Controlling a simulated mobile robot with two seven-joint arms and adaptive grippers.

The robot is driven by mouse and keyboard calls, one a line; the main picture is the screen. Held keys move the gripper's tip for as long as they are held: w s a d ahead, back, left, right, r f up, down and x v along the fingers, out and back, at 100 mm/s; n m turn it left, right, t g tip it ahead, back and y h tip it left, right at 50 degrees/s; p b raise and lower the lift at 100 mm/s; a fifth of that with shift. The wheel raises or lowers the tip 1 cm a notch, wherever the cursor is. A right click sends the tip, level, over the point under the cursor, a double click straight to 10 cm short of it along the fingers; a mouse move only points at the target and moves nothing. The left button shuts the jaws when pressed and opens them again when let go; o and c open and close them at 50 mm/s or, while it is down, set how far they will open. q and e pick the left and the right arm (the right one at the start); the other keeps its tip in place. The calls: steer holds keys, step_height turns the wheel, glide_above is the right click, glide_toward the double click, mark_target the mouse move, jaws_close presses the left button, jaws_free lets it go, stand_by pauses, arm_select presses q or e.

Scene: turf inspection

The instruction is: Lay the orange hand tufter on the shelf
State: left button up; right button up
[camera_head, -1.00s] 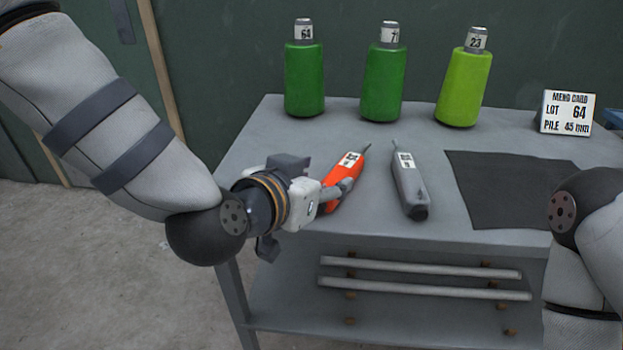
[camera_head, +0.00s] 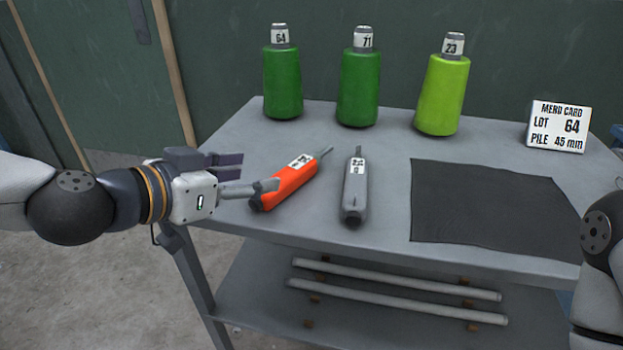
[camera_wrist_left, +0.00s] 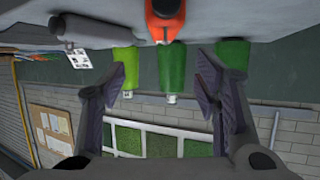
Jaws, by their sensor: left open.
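The orange hand tufter (camera_head: 290,183) lies slanted on the grey tabletop, its thin tip pointing to the back right. It also shows at the top of the left wrist view (camera_wrist_left: 166,22), partly cut off. My left gripper (camera_head: 254,172) is open and empty, just left of the tufter, its nearer finger close to the tufter's thick end. I cannot tell whether they touch. The lower shelf (camera_head: 262,305) under the tabletop carries two pale rods (camera_head: 395,280) on small brown supports. My right arm shows at the right edge; its gripper is out of view.
A grey tufter (camera_head: 354,193) lies close right of the orange one. A dark mat (camera_head: 485,205) covers the right of the tabletop. Two dark green cones (camera_head: 282,85) and a lime cone (camera_head: 442,95) stand behind. A "LOT 64" card (camera_head: 558,127) stands back right.

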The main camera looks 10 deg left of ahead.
mark_target(287, 172)
arm_select(q)
steer(key=w+f+b, duration=0.1)
steer(key=w+d+f, duration=0.1)
steer(key=w+f, duration=0.1)
steer(key=shift+w+f+b, duration=0.15)
steer(key=shift+b, duration=0.25)
steer(key=b+x, duration=0.2)
steer(key=x, duration=0.4)
steer(key=shift+w+f, duration=0.15)
steer(key=shift+w, duration=0.15)
steer(key=shift+w+d, duration=0.15)
steer(key=shift+w, duration=0.2)
steer(key=shift+r, duration=0.2)
steer(key=shift+d+r, duration=0.1)
jaws_close()
arm_select(e)
steer(key=s+f+g, duration=0.2)
steer(key=s+f, duration=0.3)
steer(key=shift+s+a+f, duration=0.15)
steer(key=shift+s+a, duration=0.05)
steer(key=shift+a, duration=0.05)
